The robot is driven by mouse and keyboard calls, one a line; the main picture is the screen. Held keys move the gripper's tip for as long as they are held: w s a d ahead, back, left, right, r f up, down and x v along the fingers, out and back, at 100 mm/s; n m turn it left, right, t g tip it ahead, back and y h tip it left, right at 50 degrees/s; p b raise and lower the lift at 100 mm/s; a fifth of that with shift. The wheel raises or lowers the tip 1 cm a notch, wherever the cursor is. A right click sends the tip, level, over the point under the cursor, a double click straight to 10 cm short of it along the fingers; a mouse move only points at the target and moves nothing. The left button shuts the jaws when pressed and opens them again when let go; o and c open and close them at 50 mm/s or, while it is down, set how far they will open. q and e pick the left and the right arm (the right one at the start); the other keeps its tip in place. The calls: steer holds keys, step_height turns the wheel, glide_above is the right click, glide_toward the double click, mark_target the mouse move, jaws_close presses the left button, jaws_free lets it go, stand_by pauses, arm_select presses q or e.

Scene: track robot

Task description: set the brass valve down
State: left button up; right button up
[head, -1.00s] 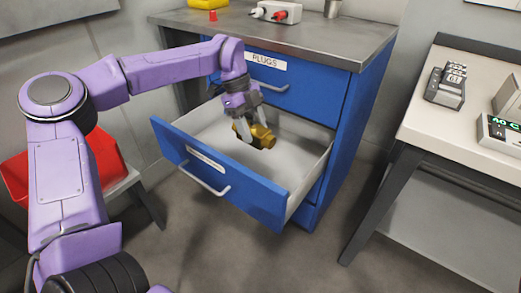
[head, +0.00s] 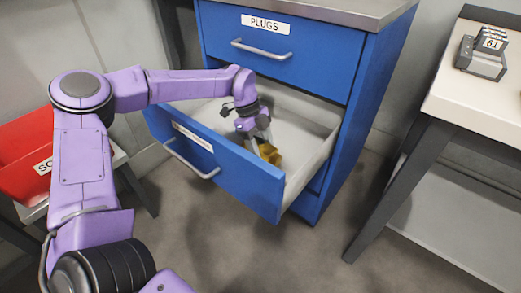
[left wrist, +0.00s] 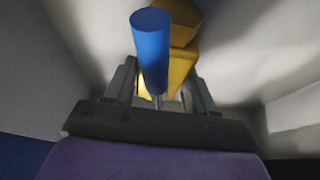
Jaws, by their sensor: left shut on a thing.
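The brass valve (head: 270,154) is a small golden piece inside the open drawer (head: 255,188), partly hidden behind the drawer's blue front. My left gripper (head: 260,142) points down into the drawer and is shut on the valve. In the left wrist view the valve (left wrist: 184,62) sits between the fingers (left wrist: 160,88), with a blue cylinder (left wrist: 151,45) in front of it. I cannot tell whether that cylinder is part of the valve, or whether the valve touches the drawer floor. My right gripper is not in view.
The blue cabinet has a closed upper drawer labelled PLUGS (head: 266,23). The drawer's pale floor around the valve looks clear. A red bin (head: 25,150) stands at left. A white table (head: 485,95) with a small numbered device (head: 484,55) stands at right.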

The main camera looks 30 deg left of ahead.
arm_select(q)
steer(key=shift+f, duration=0.4)
steer(key=o, duration=1.3)
steer(key=shift+r, duration=0.15)
steer(key=p+v, duration=0.4)
steer(key=v, duration=0.8)
steer(key=shift+a, duration=0.1)
